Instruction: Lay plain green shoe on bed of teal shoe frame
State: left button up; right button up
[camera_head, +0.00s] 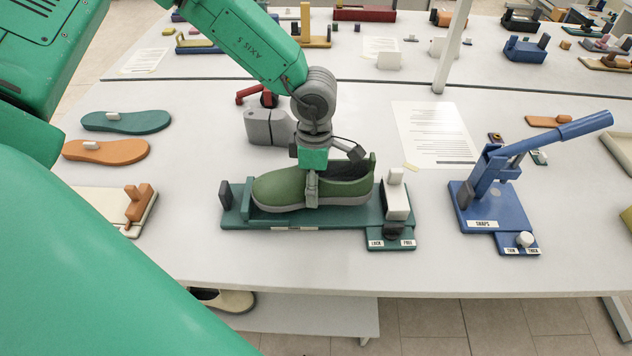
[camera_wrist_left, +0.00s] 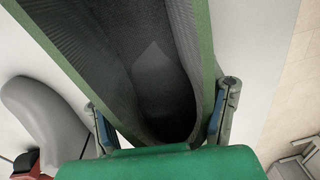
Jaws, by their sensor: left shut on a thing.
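The plain green shoe (camera_head: 283,188) is over the teal shoe frame (camera_head: 258,220), toe to the left and heel to the right. It lies along the bed between the dark end stop at left and the white block at right. I cannot tell whether its sole touches the bed. My left gripper (camera_head: 312,190) is shut on the shoe at its middle, one finger on the near side. In the left wrist view the shoe's dark lining (camera_wrist_left: 155,75) opens between the fingers. My right gripper is not in view.
A grey and red device (camera_head: 268,126) stands behind the shoe. A blue press (camera_head: 493,205) stands at right with its lever raised. Teal (camera_head: 127,122) and orange (camera_head: 106,152) insoles lie at left. A paper sheet (camera_head: 434,132) lies behind the frame. The table's front edge is close.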

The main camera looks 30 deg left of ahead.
pick_arm(q)
jog(key=shift+r, duration=0.1)
jog(key=shift+p, duration=0.4)
jog(key=shift+d, duration=0.1)
jog(key=shift+f+b, duration=0.35)
jog(key=shift+f, duration=1.15)
jog(key=o, duration=1.5)
jog(key=r, duration=1.1)
jog(key=shift+w+a+r, duration=0.25)
jog(key=shift+w+r, duration=0.05)
jog(key=shift+r, duration=0.1)
